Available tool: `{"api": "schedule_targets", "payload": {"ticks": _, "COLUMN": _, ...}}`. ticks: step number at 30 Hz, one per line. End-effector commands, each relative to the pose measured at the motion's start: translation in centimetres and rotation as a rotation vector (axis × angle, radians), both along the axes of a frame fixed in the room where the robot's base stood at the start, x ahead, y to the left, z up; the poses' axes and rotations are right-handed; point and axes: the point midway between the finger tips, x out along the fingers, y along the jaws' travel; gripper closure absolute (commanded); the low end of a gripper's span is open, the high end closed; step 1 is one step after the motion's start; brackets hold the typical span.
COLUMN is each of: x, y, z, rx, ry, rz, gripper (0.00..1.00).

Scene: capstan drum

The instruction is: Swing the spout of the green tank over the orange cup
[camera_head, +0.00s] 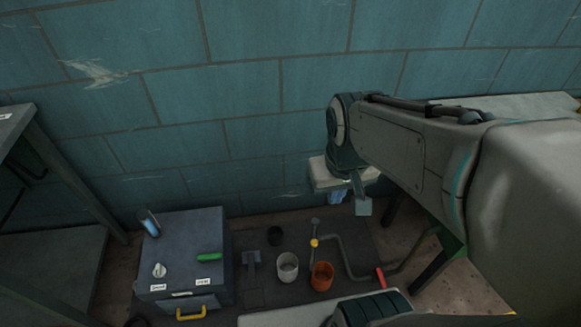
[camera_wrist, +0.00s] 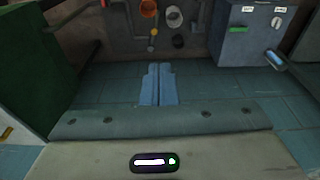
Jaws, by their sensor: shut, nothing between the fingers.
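The orange cup (camera_head: 322,276) stands on the dark floor mat in the head view; it also shows at the top edge of the wrist view (camera_wrist: 148,8). A thin grey pipe (camera_head: 347,262) with a yellow joint and a red end lies beside it on the right; I cannot tell whether this is the spout. A large dark green block, probably the green tank (camera_wrist: 38,60), fills the left of the wrist view. In the head view my arm hides most of that side. My gripper (camera_head: 335,198) is shut and empty, above and behind the cup, near the wall; its fingers show in the wrist view (camera_wrist: 158,70).
A pale grey cup (camera_head: 288,266) stands just left of the orange one, with a small black cup (camera_head: 275,236) behind. A grey box (camera_head: 185,262) with a dial, a green handle and a yellow pull stands farther left. The blue tiled wall (camera_head: 270,110) closes the back.

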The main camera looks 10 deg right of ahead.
Motion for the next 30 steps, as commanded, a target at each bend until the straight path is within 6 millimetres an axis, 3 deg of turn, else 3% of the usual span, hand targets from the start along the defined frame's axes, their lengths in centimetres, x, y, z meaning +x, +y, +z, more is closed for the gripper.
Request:
{"api": "schedule_targets", "payload": {"ticks": 8, "x": 5.4, "y": -0.1, "z": -4.4, "rx": -0.101, "ry": 0.089, "rz": 0.166, "gripper": 1.0}}
{"api": "schedule_targets", "payload": {"ticks": 17, "x": 11.9, "y": 0.5, "z": -11.0, "rx": -0.197, "ry": 0.186, "rz": 0.381, "gripper": 1.0}}
{"api": "schedule_targets", "payload": {"ticks": 23, "x": 15.7, "y": 1.2, "z": -16.7, "rx": -0.242, "ry": 0.247, "rz": 0.528, "gripper": 1.0}}
{"api": "schedule_targets", "payload": {"ticks": 30, "x": 19.6, "y": 2.6, "z": -24.7, "rx": -0.276, "ry": 0.317, "rz": 0.708, "gripper": 1.0}}
